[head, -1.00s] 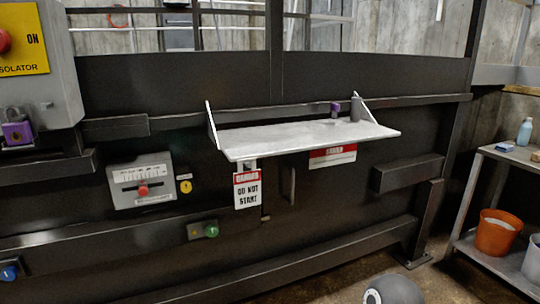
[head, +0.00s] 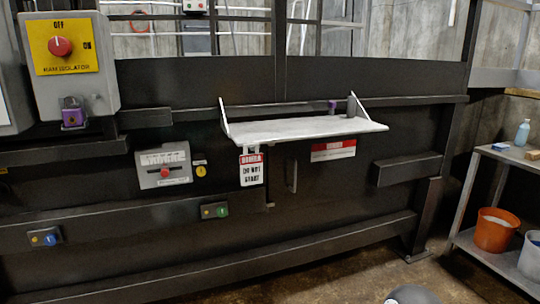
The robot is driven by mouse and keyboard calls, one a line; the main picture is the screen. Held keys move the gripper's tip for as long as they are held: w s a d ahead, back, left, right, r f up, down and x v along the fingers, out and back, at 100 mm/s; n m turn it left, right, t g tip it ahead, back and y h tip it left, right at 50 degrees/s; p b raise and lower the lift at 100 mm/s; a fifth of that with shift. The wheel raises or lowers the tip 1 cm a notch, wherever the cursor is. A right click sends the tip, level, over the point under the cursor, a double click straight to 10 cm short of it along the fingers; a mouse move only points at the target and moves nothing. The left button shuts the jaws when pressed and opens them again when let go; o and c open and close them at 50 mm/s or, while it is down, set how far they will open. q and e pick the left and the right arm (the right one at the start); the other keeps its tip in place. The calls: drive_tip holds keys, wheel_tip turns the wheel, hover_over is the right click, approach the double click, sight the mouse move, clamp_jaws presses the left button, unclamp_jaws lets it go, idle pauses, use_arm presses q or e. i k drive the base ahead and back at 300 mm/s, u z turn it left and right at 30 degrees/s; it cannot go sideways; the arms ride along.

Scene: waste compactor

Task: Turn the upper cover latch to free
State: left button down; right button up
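A dark steel compactor front fills the head view. A pale flap or shelf (head: 300,130) sticks out from it, held by a slanted bracket at each end. A grey upright cylinder (head: 351,106) and a small purple piece (head: 332,106) stand at its back right. A danger tag (head: 251,170) reading "DO NOT START" hangs below its left end. A vertical handle (head: 292,176) is on the panel beneath. I cannot tell which part is the upper cover latch. Neither of my grippers is in view.
A ram isolator box (head: 103,78) with red knob and purple padlock (head: 73,113) is at upper left. At right, a metal rack (head: 490,150) holds a bottle and an orange bucket (head: 494,229). Some floor is clear at lower right.

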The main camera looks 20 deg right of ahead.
sight(264, 147)
drive_tip(key=u, duration=0.4)
drive_tip(key=i, duration=1.45)
drive_tip(key=z, duration=0.4)
